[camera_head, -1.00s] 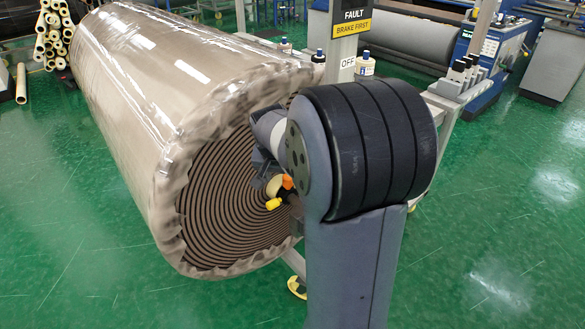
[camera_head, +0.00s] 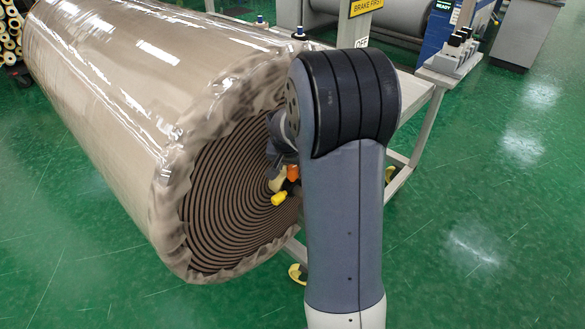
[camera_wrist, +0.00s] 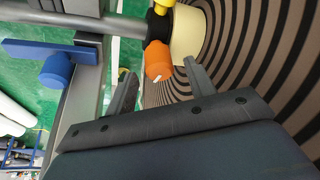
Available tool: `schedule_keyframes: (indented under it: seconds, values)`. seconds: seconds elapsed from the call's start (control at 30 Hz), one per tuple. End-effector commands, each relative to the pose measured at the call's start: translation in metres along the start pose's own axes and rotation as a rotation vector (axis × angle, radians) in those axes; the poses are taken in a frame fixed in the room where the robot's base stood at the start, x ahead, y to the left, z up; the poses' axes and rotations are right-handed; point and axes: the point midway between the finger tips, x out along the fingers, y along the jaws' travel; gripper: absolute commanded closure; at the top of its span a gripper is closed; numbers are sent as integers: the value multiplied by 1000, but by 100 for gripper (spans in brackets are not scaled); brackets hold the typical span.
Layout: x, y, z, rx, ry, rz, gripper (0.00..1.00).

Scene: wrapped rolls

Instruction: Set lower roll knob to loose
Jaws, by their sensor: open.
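The large wrapped roll (camera_head: 130,110) lies on its side, with its brown spiral end (camera_head: 225,215) facing me. At its core are an orange knob (camera_head: 293,173) and a yellow knob (camera_head: 279,199). In the wrist view the orange knob (camera_wrist: 158,62) has a small white mark, and the yellow one (camera_wrist: 165,3) is cut by the top edge. A pale core tube (camera_wrist: 187,35) is beside them. My gripper (camera_wrist: 160,72) is open, its fingers on either side of the orange knob in the picture; contact cannot be told. In the head view my arm mostly hides the gripper.
A blue knob (camera_wrist: 57,70) on a blue bar and a grey metal frame (camera_wrist: 88,75) stand left of my fingers in the wrist view. A stand with a "BRAKE FIRST" sign (camera_head: 372,6) is behind my arm. The green floor (camera_head: 480,240) is clear at right.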

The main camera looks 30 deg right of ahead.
Motion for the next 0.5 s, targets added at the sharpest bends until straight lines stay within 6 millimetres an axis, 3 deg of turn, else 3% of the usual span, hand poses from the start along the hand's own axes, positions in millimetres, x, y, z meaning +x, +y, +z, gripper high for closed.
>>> schedule_keyframes:
  seconds: [0.2,0.5]
  values:
    - [20,0,0,1,-1,0,48]
    - [22,0,0,1,1,0,48]
